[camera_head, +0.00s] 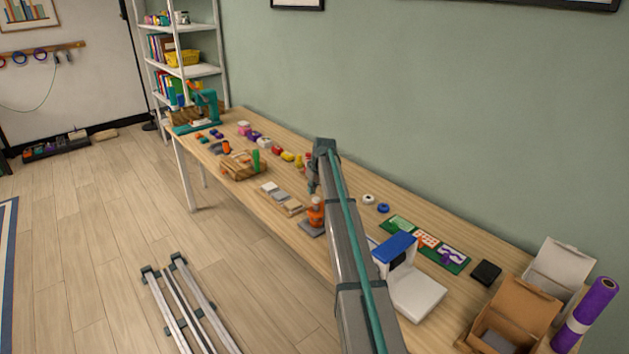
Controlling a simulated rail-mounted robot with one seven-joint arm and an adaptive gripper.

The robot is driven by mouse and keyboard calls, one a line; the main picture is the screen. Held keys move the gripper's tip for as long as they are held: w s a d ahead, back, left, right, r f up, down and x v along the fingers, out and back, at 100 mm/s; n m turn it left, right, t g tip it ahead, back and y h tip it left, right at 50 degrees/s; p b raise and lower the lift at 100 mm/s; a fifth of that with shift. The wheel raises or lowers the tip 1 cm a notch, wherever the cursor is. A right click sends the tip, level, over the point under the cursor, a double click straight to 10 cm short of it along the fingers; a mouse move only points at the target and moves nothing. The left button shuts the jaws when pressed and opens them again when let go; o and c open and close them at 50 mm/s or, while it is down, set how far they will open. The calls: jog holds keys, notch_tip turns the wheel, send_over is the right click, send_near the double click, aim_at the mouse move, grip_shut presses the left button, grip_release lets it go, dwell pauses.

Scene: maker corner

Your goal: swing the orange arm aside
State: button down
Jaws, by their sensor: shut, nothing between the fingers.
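A small orange piece (316,214) stands upright on a grey base plate (309,228) near the front edge of the table. It looks like the orange arm, but it is too small to make out its joint, and my arm may hide part of it. My gripper (313,188) hangs down at the end of my grey arm, just above the orange piece in the picture. The gripper is shut and empty. I cannot tell whether it touches the orange piece.
The long wooden table (262,220) runs along the green wall. A wooden basket (243,172) and flat blocks (281,198) lie to the left. A white and blue device (413,293), a patterned green mat (440,252) and a cardboard box (518,304) are to the right.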

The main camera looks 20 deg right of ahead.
jog(key=x, duration=0.2)
jog(key=shift+s+f+p, duration=0.1)
jog(key=shift+f+p, duration=0.25)
jog(key=shift+p, duration=0.05)
jog(key=s, duration=0.2)
jog(key=shift+s+d+r+p, duration=0.1)
jog(key=shift+s+d+p, duration=0.15)
jog(key=shift+s+p, duration=0.1)
jog(key=shift+s+d, duration=0.15)
jog(key=shift+s, duration=0.3)
